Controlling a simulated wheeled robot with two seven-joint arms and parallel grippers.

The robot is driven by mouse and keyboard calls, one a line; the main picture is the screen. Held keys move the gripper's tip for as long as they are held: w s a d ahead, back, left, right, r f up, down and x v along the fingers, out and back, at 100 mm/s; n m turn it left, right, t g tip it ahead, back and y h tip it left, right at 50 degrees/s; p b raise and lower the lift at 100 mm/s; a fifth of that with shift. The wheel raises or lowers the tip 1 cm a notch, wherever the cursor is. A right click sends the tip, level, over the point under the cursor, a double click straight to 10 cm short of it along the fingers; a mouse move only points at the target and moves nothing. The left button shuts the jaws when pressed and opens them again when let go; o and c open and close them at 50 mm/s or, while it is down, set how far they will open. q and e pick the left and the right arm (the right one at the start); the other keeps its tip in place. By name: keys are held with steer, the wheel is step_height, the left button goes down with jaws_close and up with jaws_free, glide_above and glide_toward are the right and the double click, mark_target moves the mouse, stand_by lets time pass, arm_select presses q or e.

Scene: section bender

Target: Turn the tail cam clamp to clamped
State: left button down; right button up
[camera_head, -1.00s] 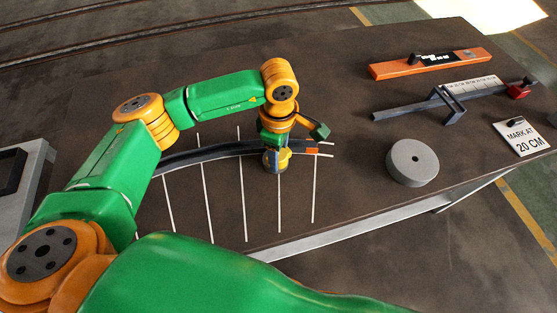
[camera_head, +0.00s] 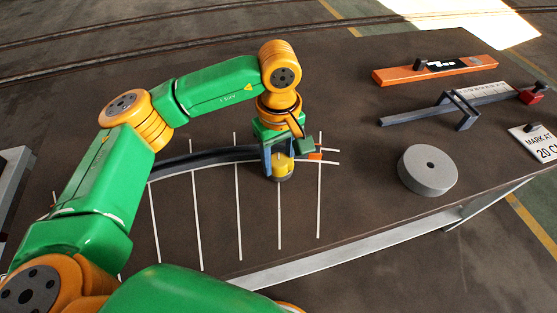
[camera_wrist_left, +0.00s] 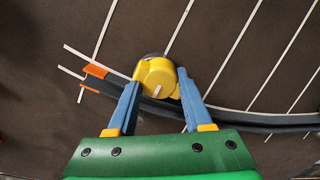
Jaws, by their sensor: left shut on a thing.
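The yellow tail cam clamp (camera_head: 283,168) sits on a dark round base at the right end of the curved dark bar (camera_head: 205,157). In the left wrist view the yellow cam (camera_wrist_left: 155,75) shows from above, with a short pale mark on its top. The bar (camera_wrist_left: 225,117) has an orange end piece (camera_wrist_left: 95,71). My left gripper (camera_head: 282,158) comes down over the clamp. In the left wrist view its two blue fingers (camera_wrist_left: 158,88) stand on either side of the yellow cam, shut on it. My right gripper is not in view.
White lines mark the table around the bar. A grey disc (camera_head: 425,172) lies to the right. Behind it are a grey gauge bar (camera_head: 410,115), an orange tool (camera_head: 435,68) and a "MARK AT 20 CM" sign (camera_head: 540,150). The table's front edge (camera_head: 340,245) is close.

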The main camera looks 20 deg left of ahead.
mark_target(279, 159)
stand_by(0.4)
arm_select(q)
steer(key=shift+c, duration=1.5)
jaws_free()
steer(key=shift+r, duration=0.15)
step_height(279, 159, up, 7)
steer(key=shift+f, duration=0.1)
